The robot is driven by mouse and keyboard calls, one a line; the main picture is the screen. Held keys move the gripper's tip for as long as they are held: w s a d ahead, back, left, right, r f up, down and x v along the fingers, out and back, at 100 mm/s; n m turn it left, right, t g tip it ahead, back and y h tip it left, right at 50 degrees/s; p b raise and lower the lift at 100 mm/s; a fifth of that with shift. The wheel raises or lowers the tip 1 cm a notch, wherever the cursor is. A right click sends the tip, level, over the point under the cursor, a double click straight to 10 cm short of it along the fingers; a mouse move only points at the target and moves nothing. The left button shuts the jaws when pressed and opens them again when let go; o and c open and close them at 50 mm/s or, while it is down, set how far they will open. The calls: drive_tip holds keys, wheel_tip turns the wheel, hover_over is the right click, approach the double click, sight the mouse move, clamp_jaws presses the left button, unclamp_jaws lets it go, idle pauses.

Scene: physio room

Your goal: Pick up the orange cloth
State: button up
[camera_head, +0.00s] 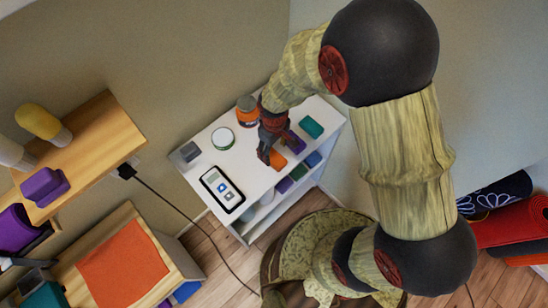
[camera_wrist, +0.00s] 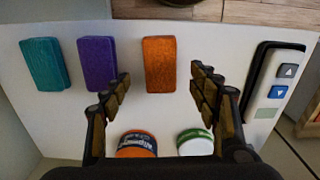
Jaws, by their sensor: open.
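A small orange oblong with a speckled, cloth-like surface (camera_wrist: 159,64) lies flat on the white cart top (camera_wrist: 225,50). It also shows in the head view (camera_head: 277,159), partly hidden by my gripper (camera_head: 268,150). In the wrist view my gripper (camera_wrist: 160,84) is open and empty, with its fingers on either side of the orange piece's near end. I cannot tell the height gap. A larger flat orange sheet (camera_head: 122,265), also cloth-like, lies on a wooden cabinet at lower left, far from my gripper.
A purple piece (camera_wrist: 97,63) and a teal piece (camera_wrist: 45,64) lie left of the orange one. A phone-like device (camera_wrist: 275,80) lies to the right. An orange jar (camera_wrist: 137,144) and a green-rimmed white jar (camera_wrist: 195,142) stand near my gripper's base.

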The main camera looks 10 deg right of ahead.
sight(274, 157)
wheel_tip(274, 157, down, 4)
drive_tip(key=shift+f, duration=0.15)
drive_tip(key=shift+c, duration=1.1)
drive_tip(key=c, duration=1)
